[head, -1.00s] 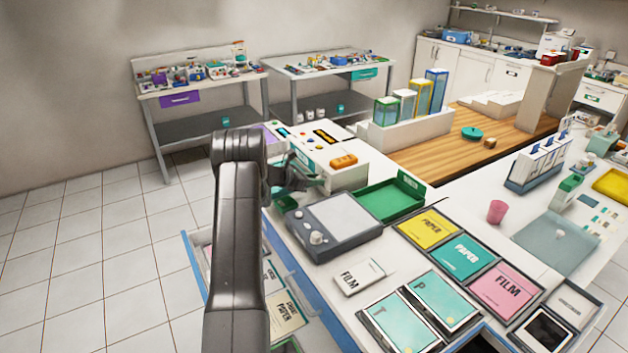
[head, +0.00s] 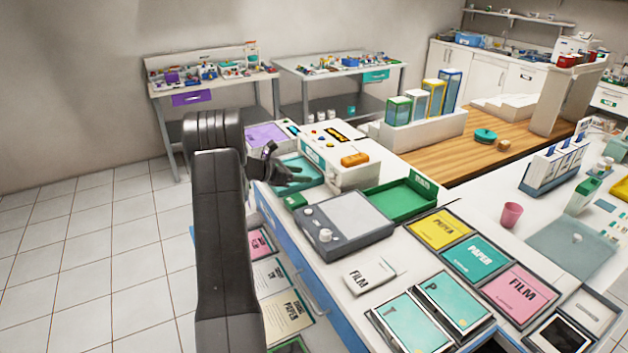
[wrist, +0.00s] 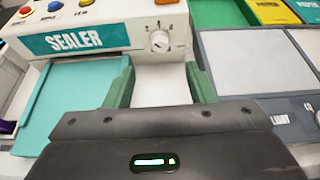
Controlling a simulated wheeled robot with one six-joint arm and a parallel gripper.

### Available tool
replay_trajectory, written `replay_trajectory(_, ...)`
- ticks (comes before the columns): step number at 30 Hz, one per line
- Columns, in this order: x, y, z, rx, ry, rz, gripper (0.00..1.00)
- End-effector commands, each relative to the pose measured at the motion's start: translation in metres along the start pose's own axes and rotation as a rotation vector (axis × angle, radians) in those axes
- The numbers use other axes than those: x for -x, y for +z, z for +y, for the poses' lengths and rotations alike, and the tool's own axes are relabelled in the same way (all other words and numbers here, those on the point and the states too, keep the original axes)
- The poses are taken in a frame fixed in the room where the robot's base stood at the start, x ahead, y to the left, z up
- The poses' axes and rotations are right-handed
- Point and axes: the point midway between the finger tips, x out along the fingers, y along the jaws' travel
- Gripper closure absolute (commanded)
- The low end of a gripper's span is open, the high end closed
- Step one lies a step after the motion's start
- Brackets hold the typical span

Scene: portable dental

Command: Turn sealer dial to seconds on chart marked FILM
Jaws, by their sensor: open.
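The sealer (head: 343,150) is a white box on the counter with an orange block on top. My gripper (wrist: 163,75) is open and empty. Its two green fingers point at the sealer's front, with the dial ahead between them and apart from them. In the head view my gripper (head: 285,177) is beside the sealer's left front. A white FILM card (head: 371,274) and a pink FILM card (head: 515,291) lie on the counter; no seconds are readable.
A grey device with a knob (head: 345,225) and a green tray (head: 400,198) stand right of the sealer. A teal pad (wrist: 75,90) lies in front of the sealer. Yellow PAPER (head: 440,230) and teal cards fill the near counter. An open drawer (head: 285,290) is below.

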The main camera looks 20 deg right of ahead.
Motion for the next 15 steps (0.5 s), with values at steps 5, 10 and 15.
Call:
replay_trajectory(5,0.027,-0.001,0.000,0.000,0.001,0.000,0.50)
replay_trajectory(10,0.035,0.000,0.000,-0.001,-0.001,0.001,0.50)
replay_trajectory(15,0.036,0.000,0.000,0.000,-0.001,0.001,0.50)
